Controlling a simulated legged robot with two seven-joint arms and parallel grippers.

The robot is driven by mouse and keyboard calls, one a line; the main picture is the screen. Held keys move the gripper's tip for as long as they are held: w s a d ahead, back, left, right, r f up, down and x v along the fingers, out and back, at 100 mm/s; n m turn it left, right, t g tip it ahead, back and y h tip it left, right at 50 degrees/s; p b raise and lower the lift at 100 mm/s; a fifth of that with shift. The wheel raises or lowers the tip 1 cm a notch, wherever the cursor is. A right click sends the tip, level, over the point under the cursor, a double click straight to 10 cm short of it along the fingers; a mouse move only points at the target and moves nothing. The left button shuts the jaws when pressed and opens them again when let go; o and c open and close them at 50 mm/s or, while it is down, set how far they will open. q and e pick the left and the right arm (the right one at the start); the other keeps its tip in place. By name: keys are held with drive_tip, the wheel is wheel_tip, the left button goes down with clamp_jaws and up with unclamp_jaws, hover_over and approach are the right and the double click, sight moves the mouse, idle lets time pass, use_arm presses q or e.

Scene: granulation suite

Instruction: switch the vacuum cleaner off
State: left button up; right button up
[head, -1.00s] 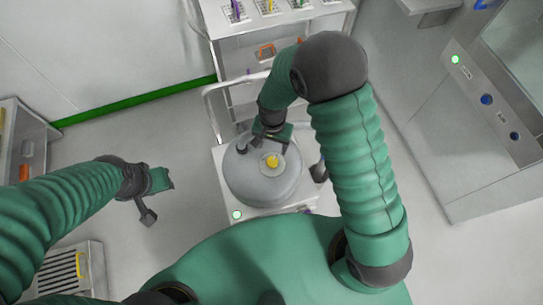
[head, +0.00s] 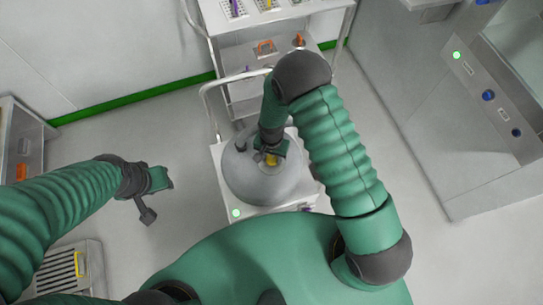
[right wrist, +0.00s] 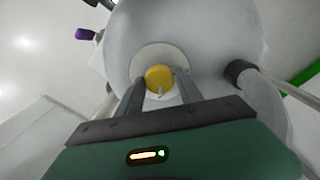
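The vacuum cleaner (head: 247,185) is a grey round drum on a white wheeled base. A yellow knob (right wrist: 159,77) sits on a pale round plate on it. In the head view only a bit of the knob shows beneath my right gripper (head: 270,158). In the right wrist view, the two fingers of my right gripper (right wrist: 160,88) are spread, with the knob showing between their tips. I cannot tell whether they touch it. A green lamp (head: 236,213) glows on the base. My left gripper (head: 158,192) hangs away over the floor at left; its fingers are unclear.
A steel cart (head: 236,84) with trays stands behind the vacuum cleaner, with a bent handle rail (head: 207,105) between. A cabinet (head: 470,130) with a green lamp and blue buttons is at right. A slatted grey box (head: 90,270) is at lower left. Floor beside the vacuum is clear.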

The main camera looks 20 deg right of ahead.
clamp_jaws()
drive_tip(key=shift+n, duration=0.3)
drive_tip(key=n, duration=0.3)
drive_tip(key=shift+r, duration=0.1)
drive_tip(key=n+p, duration=0.1)
drive_tip(key=n, duration=0.8)
drive_tip(key=shift+w+n, duration=0.1)
drive_tip(key=shift+n, duration=0.2)
drive_tip(key=n+p, duration=0.1)
drive_tip(key=n, duration=0.3)
drive_tip(key=shift+n, duration=0.3)
